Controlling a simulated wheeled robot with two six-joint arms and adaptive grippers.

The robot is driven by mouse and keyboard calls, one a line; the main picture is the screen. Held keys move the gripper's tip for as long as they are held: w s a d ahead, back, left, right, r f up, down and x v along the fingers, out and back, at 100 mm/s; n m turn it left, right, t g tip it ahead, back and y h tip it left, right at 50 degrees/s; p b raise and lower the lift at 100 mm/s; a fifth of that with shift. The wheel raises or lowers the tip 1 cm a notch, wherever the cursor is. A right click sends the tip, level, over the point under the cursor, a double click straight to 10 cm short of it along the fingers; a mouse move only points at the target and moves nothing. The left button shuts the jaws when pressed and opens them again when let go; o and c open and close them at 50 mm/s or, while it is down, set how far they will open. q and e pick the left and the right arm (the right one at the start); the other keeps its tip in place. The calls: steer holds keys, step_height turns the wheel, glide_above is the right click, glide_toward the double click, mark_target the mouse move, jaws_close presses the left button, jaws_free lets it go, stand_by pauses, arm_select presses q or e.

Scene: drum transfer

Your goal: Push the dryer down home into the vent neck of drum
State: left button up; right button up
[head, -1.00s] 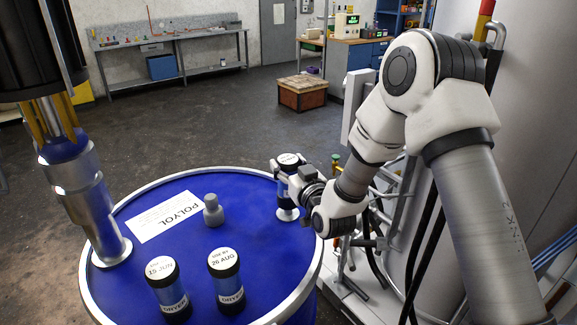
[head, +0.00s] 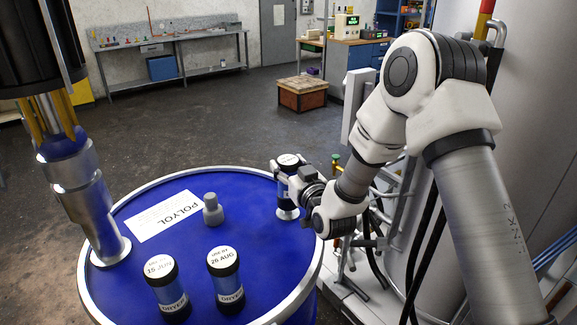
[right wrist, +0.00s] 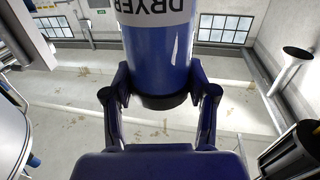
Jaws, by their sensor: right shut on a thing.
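The blue dryer (head: 284,192) with a black, white-labelled top stands upright over the far right part of the blue drum (head: 262,248). My right gripper (head: 287,183) is shut on the dryer from the right. In the right wrist view, its fingers (right wrist: 160,92) sit on either side of the dryer (right wrist: 158,60) by a black end band; the DRYER label looks upside down. A pale round flange (head: 287,214) shows under the dryer, at the vent neck. I cannot tell how deep the dryer sits, as the joint is small. My left gripper is not in view.
Two more dryers (head: 166,290) (head: 225,280) stand at the drum's front. A grey plug (head: 212,210) and a POLYOL label (head: 163,216) are on the lid. A metal pump tube (head: 88,200) rises at the left. Pipes and a stand (head: 350,245) are right of the drum.

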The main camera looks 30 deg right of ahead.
steer(key=shift+f+b, duration=1.25)
steer(key=shift+f, duration=0.25)
steer(key=o, duration=1.4)
steer(key=shift+s, duration=0.1)
steer(key=s, duration=1.1)
steer(key=shift+s+a, duration=0.35)
steer(key=shift+s, duration=0.05)
steer(key=shift+f, duration=0.1)
